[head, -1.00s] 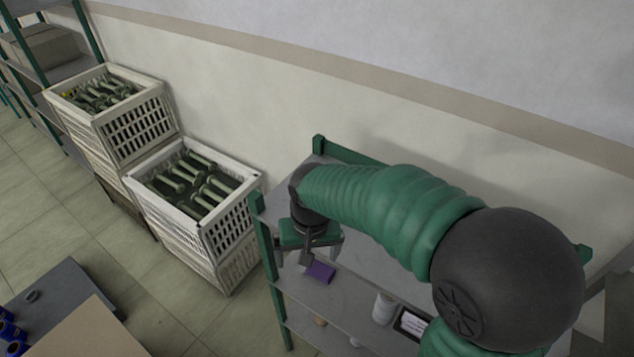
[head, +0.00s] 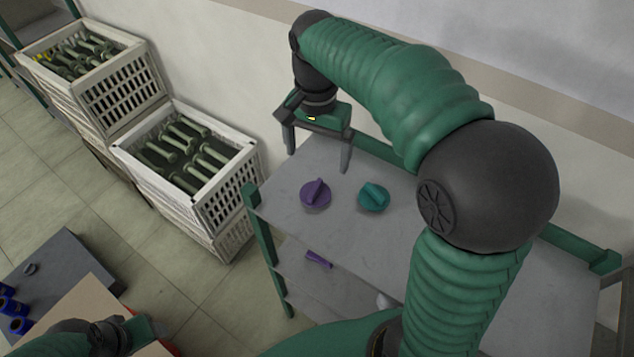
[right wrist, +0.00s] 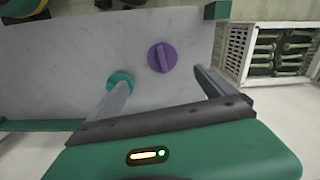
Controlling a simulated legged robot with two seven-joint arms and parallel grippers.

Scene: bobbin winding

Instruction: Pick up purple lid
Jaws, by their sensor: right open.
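The purple lid (head: 315,194) is round with a raised grip bar across its top. It lies on the grey top shelf near its left end, and also shows in the right wrist view (right wrist: 162,57). My right gripper (head: 317,160) is open and empty, above and behind the purple lid, apart from it. In the right wrist view the two fingers (right wrist: 163,80) stand apart, with the lid just beyond the gap. My left gripper (head: 150,328) is at the bottom left, partly cut off; its jaws are unclear.
A teal lid (head: 373,197) lies right of the purple one, partly behind a finger in the right wrist view. The green-framed shelf (head: 295,222) has a lower level with a small purple item (head: 318,259). White crates (head: 232,190) of bobbins stand left; a wall is behind.

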